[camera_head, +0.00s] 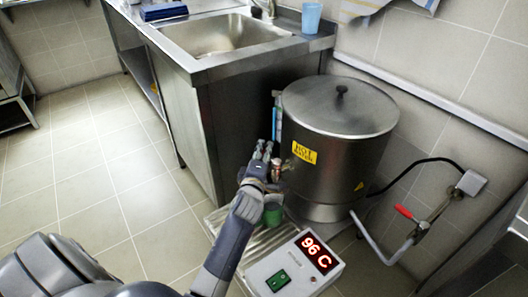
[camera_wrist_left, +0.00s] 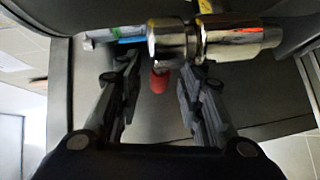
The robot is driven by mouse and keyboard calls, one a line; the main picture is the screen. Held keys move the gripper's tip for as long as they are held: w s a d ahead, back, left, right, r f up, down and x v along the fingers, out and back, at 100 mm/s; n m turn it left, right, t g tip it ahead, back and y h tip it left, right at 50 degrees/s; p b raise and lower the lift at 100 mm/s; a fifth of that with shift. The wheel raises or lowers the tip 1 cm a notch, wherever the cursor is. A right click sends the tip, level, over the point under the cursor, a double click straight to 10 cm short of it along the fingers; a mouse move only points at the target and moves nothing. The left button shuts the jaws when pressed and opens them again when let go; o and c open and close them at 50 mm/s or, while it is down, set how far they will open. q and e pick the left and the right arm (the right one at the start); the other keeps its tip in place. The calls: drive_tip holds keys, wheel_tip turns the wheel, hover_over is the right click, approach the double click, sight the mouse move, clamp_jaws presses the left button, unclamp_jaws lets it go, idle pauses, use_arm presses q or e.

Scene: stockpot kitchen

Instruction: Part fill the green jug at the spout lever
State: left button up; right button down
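The green jug (camera_head: 273,214) stands on the drip tray under the spout of the steel pot, partly hidden by my left arm. The chrome spout (camera_head: 280,170) comes out of the pot's front. The wrist view shows the chrome tap (camera_wrist_left: 205,40) close up, with a red lever tip (camera_wrist_left: 160,80) below it. My left gripper (camera_head: 263,150) is at the spout; it also shows in the left wrist view (camera_wrist_left: 158,75). Its fingers are apart, one on each side of the red tip, with visible gaps. The jug is not seen in the wrist view. My right gripper is not seen.
The large lidded pot (camera_head: 355,145) bears a yellow label and a sight tube. A control box (camera_head: 292,266) reads 96 C beside the ribbed drip tray (camera_head: 237,250). A sink counter (camera_head: 235,62) with a blue cup (camera_head: 311,17) stands behind. A red-handled pipe valve (camera_head: 404,212) is at right.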

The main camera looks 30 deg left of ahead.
use_arm(q)
drive_tip(key=v, duration=0.6)
drive_tip(key=shift+s, duration=0.1)
idle(0.4)
